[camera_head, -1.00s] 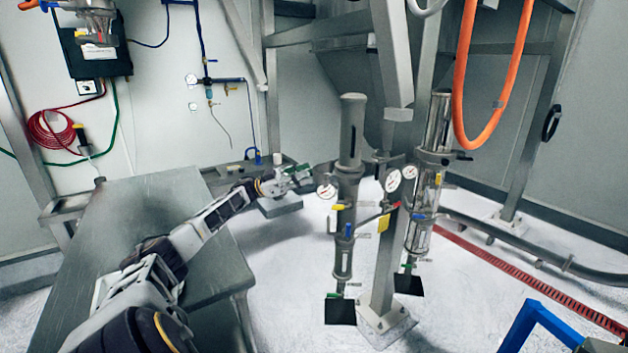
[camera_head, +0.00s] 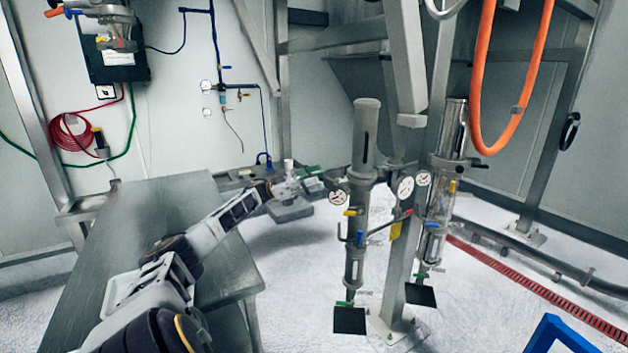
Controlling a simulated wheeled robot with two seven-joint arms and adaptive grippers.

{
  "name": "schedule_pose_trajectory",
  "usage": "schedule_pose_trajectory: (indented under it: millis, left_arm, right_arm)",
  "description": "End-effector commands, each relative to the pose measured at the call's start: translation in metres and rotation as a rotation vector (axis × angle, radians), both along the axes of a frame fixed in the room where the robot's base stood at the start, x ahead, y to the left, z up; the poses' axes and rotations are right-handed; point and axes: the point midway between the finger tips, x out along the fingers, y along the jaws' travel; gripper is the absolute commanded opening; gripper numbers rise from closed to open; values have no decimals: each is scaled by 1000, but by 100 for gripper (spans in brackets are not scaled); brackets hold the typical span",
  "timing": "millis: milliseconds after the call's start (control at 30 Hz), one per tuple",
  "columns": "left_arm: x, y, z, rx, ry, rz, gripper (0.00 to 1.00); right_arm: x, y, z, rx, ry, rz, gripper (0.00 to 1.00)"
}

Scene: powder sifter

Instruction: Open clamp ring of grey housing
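The grey housing (camera_head: 366,138) is an upright grey cylinder on the left of the central post, with a dark slot near its top. A clamp ring (camera_head: 362,174) seems to sit around the housing where its upper tube ends; its latch is too small to make out. My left gripper (camera_head: 322,180) reaches in from the left and is just left of the housing at about the height of that ring. Its fingers are small and blurred, so I cannot tell their opening or any contact. My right gripper is not in view.
A steel table (camera_head: 175,205) lies under my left arm. A second, clear-walled cylinder (camera_head: 450,130) stands right of the post (camera_head: 402,250). Pressure gauges (camera_head: 405,187) and small valve handles crowd the housing. An orange hose (camera_head: 483,75) hangs at upper right. A blue frame (camera_head: 550,328) is at lower right.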

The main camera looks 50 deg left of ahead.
Motion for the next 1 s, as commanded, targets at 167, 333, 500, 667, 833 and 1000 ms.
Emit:
schedule_pose_trajectory:
  millis: [167,333,500,667,833,1000]
  left_arm:
    - [0,-1,-1,0,1,-1,47]
    - [0,0,-1,-1,1,-2,47]
    - [-4,6,-4,-1,1,-2,47]
    - [-11,16,-9,0,2,0,47]
    - [-19,29,-15,-1,1,1,47]
    - [-28,41,-20,-1,0,-1,47]
  right_arm:
    - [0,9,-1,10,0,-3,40]
    - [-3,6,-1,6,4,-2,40]
    - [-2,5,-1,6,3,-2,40]
    - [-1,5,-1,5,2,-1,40]
    - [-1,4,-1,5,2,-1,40]
    - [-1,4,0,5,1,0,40]
